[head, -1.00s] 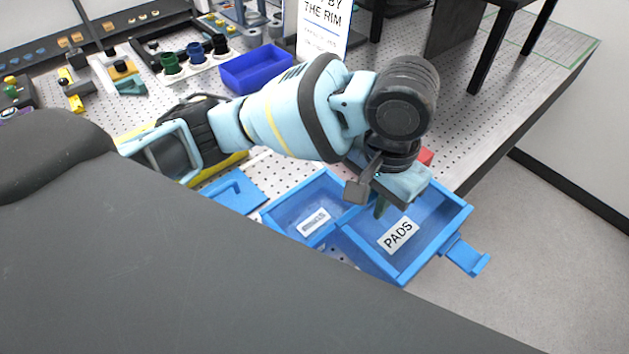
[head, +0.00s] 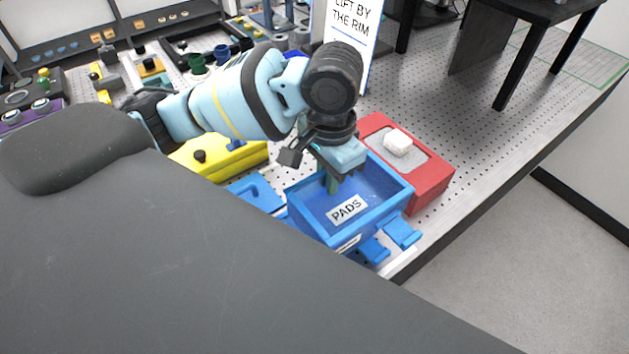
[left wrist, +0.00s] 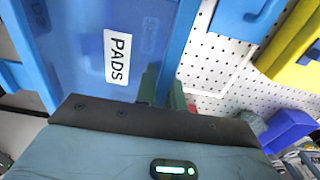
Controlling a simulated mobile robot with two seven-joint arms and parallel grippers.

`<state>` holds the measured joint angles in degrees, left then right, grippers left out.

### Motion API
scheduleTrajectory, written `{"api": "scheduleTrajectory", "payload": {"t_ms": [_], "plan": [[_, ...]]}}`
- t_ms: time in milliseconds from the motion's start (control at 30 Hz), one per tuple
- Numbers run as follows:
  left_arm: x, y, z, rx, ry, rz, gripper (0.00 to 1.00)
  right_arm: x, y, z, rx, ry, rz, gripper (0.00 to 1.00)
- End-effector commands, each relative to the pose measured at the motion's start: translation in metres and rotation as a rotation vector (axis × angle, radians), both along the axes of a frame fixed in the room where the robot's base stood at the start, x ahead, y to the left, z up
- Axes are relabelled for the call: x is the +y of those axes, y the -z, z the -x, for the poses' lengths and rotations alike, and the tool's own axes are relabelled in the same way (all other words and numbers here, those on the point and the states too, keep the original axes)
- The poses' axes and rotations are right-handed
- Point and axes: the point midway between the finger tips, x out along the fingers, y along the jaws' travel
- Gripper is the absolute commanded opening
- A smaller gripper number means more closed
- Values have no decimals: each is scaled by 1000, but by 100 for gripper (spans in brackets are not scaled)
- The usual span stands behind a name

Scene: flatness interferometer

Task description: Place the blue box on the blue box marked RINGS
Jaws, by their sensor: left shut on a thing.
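The blue box marked PADS (head: 372,190) is held by its far-left wall in my left gripper (head: 333,182), whose jaws are shut on the rim. In the left wrist view the PADS box (left wrist: 75,50) fills the upper left, with the left gripper's fingers (left wrist: 160,88) at its wall. The blue box marked RINGS is almost wholly hidden under the PADS box; a second blue tab (head: 372,251) shows below the PADS box's own tab (head: 403,232). I cannot tell whether the boxes touch. My right gripper is not in view.
A red block (head: 432,182) with a grey top and a white piece stands close behind the PADS box. A blue lid-like piece (head: 255,193) and a yellow block (head: 222,160) lie to the left. The table edge is near on the right.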

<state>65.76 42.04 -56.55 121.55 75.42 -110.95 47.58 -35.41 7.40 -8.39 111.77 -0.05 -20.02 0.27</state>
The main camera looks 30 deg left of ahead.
Motion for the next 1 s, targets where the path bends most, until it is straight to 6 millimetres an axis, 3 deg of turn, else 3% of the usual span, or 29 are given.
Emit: {"api": "scheduleTrajectory", "payload": {"t_ms": [100, 233, 467, 733, 1000], "plan": [[21, 1, -2, -1, -4, -1, 0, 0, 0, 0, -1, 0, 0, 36], [30, 2, -3, -2, -1, 1, 0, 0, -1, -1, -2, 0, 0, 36], [31, 5, -3, -1, 1, 1, 0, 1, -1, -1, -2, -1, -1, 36], [31, 35, -3, 0, 0, 1, 0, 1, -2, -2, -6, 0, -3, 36], [31, 37, -3, -2, 1, 1, 0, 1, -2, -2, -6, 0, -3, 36]]}}
